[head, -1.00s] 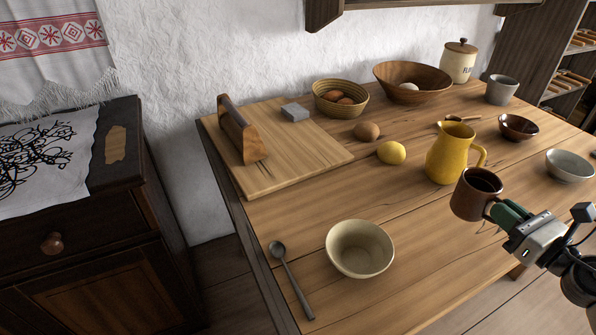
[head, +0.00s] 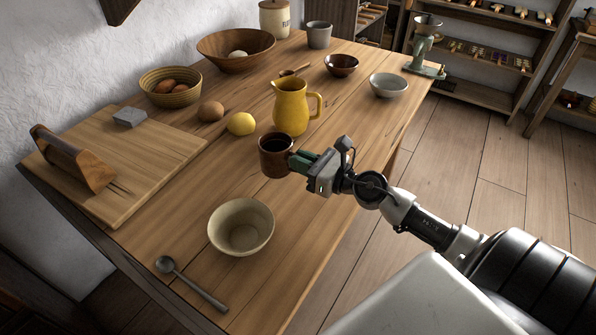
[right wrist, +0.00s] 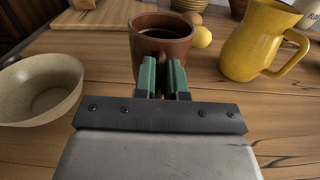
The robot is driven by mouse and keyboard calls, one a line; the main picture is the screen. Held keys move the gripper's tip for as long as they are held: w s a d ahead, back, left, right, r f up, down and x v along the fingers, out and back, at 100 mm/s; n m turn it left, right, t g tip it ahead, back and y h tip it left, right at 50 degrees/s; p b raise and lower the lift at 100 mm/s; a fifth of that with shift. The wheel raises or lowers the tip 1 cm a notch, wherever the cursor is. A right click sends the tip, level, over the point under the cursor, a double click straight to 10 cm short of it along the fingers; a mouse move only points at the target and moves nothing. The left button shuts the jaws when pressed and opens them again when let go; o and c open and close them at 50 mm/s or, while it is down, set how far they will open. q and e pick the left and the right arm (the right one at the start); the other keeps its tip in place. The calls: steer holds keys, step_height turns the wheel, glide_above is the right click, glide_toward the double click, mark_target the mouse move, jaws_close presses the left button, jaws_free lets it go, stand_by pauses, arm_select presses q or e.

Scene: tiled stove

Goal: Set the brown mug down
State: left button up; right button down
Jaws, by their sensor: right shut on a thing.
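The brown mug (head: 275,158) is upright with dark liquid inside, in front of the yellow pitcher in the head view. My right gripper (head: 302,162) is shut on the mug's handle, coming from the right. In the right wrist view the mug (right wrist: 160,45) stands straight ahead, and the green fingers (right wrist: 162,78) close on its handle. The mug is over the wooden table (head: 325,165); I cannot tell whether its base touches the top. My left gripper is not in view.
The yellow pitcher (head: 291,108) stands just behind the mug. A cream bowl (head: 240,228) and a spoon (head: 190,283) are at the near side. A lemon (head: 241,124) and a brown egg (head: 211,111) lie to the left. Bare wood lies between mug and cream bowl.

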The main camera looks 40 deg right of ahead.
mark_target(288, 172)
steer(key=shift+w+a+f, duration=0.1)
steer(key=shift+a+f, duration=0.05)
steer(key=shift+a, duration=0.15)
step_height(288, 172, down, 3)
steer(key=shift+r+b, duration=0.1)
steer(key=shift+b, duration=0.9)
steer(key=shift+f+b, duration=0.35)
steer(key=shift+f, duration=0.25)
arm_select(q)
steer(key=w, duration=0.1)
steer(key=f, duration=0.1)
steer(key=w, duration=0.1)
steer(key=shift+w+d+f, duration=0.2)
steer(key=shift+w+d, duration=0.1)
arm_select(e)
steer(key=shift+f, duration=0.15)
steer(key=c, duration=1.5)
jaws_free()
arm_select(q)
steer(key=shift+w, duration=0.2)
arm_select(e)
steer(key=o, duration=0.3)
